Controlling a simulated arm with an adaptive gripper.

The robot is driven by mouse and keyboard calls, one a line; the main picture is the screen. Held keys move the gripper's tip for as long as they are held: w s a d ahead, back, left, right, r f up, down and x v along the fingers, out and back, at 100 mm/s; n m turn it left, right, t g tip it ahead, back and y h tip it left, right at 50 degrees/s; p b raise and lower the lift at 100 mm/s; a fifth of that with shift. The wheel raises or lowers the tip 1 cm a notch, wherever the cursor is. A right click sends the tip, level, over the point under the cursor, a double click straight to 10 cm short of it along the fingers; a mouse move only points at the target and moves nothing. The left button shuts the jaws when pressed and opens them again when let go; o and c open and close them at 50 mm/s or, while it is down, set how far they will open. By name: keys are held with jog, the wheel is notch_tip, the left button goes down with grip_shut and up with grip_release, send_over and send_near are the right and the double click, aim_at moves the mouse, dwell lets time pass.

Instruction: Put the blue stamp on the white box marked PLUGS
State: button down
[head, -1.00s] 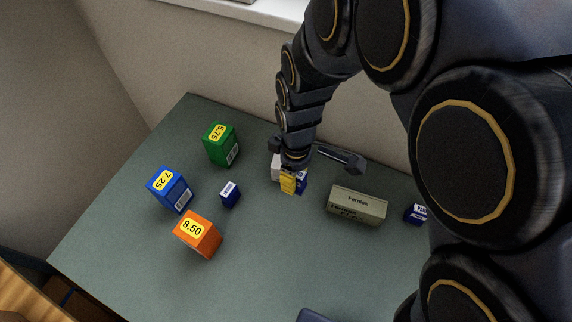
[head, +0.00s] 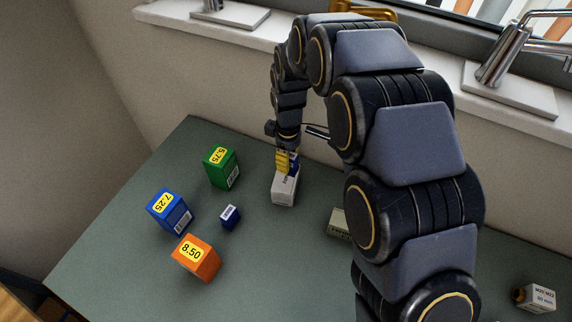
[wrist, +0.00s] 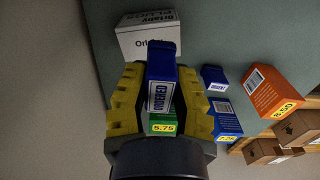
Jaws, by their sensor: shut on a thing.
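My gripper (head: 286,160), with yellow fingers, is shut on a blue stamp (head: 294,163). In the wrist view the stamp (wrist: 161,62) sits between the fingers, its label reading ORDERED. The white box (head: 285,190) stands on the table just below and in front of the gripper in the head view. In the wrist view the white box (wrist: 149,42) lies beyond the stamp and shows PLUGS lettering upside down. The stamp looks held above or at the back of the box; I cannot tell whether they touch.
A green box (head: 220,167), blue box (head: 170,210) and orange box (head: 196,259) with price tags stand left. A small blue stamp (head: 229,217), marked URGENT, stands among them. A khaki box (head: 340,224) is partly hidden by my arm. The table's front middle is clear.

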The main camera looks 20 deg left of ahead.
jog(key=shift+w+a+f, duration=0.3)
jog(key=shift+w+f, duration=0.05)
jog(key=shift+f, duration=0.2)
jog(key=shift+w+a+f, duration=0.25)
jog(key=shift+w+f, duration=0.05)
jog(key=shift+f, duration=1.75)
jog(key=shift+f, duration=0.15)
jog(key=c, duration=1)
grip_release()
notch_tip(320, 180, up, 12)
jog(key=shift+r, duration=0.2)
